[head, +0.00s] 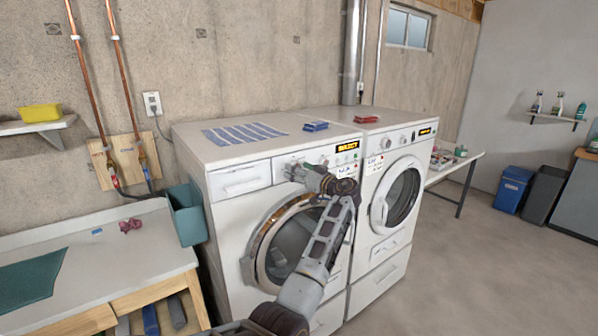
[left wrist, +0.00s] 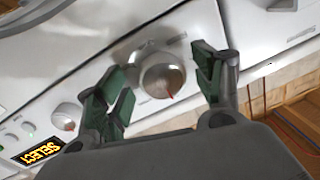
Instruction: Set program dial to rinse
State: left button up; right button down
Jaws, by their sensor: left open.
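The program dial (left wrist: 163,76) is a round silver knob with a red pointer mark on the washer's white front panel. My left gripper (left wrist: 160,88) is open in the left wrist view, with one green-padded finger on each side of the dial. I cannot tell whether either finger touches it. In the head view my left gripper (head: 297,173) is at the control panel of the left washer (head: 225,215) and largely hides the dial. The printing around the dial is too small to read. My right gripper is in neither view.
A smaller knob (left wrist: 67,116) and a lit SELECT display (left wrist: 39,150) are beside the dial. A detergent drawer (head: 240,180) is left of it. A second machine (head: 368,245) stands at the right. A workbench (head: 150,250) is at the left. Open floor lies at the right.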

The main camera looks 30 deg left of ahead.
pick_arm(q)
jog(key=c, duration=1)
